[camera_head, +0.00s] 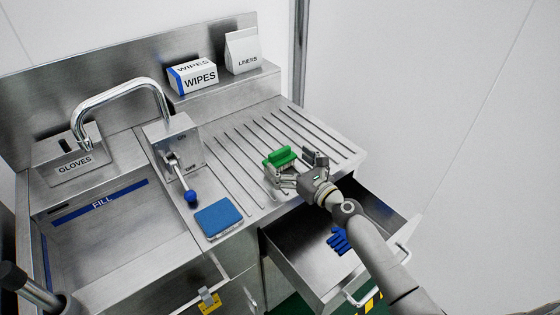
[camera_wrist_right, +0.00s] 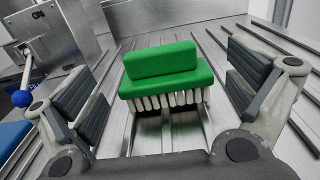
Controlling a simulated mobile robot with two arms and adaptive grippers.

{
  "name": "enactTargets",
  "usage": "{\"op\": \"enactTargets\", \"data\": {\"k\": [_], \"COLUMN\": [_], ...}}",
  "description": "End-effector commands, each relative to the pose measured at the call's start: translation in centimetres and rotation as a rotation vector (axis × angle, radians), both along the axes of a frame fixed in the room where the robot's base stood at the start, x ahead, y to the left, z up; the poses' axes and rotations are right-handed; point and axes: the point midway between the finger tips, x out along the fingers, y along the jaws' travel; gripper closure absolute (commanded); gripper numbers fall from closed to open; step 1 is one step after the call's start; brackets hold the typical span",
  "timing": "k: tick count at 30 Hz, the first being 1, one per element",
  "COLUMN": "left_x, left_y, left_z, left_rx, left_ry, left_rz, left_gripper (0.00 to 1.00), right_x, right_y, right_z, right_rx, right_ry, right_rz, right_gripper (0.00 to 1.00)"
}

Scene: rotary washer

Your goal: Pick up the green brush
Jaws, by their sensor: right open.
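The green brush (camera_head: 281,157) lies on the ribbed metal drainboard, to the right of the blue sponge-like block. In the right wrist view the brush (camera_wrist_right: 168,75) shows its green handle on top and pale bristles below. My right gripper (camera_head: 298,167) is open at the brush. In the right wrist view its two fingers (camera_wrist_right: 168,90) stand wide apart, one on each side of the brush, with gaps between them and it.
The blue block (camera_head: 218,218) lies by the sink. A lever with a blue knob (camera_head: 191,196) stands behind it. The WIPES box (camera_head: 193,77) and LINERS bag (camera_head: 243,50) sit on the back ledge. An open drawer (camera_head: 300,245) holding a blue item (camera_head: 338,240) is below my right arm.

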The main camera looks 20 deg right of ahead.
Motion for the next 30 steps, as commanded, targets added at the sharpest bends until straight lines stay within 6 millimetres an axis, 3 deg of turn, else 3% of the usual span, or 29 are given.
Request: {"op": "enactTargets", "data": {"k": [6, 14, 23, 30], "left_x": [0.7, 0.4, -0.2, -0.2], "left_y": [-0.1, 0.1, 0.2, 0.3], "left_z": [-0.2, -0.2, -0.3, -0.3], "left_rx": [-0.001, 0.001, 0.003, 0.004], "left_ry": [-0.011, -0.006, 0.002, 0.002], "left_rz": [-0.001, -0.001, -0.002, -0.001], "left_gripper": [0.51, 0.51, 0.51, 0.51], "right_x": [2.2, 2.5, 2.4, 2.4], "right_y": [0.8, 0.9, 0.9, 0.9], "right_z": [-0.1, -0.1, -0.1, 0.0], "right_rx": [0.0, 0.0, 0.0, -0.001], "right_ry": [0.0, 0.0, 0.001, 0.0], "right_rz": [0.001, 0.001, 0.001, 0.001], "right_gripper": [0.0, 0.0, 0.35, 0.36]}}
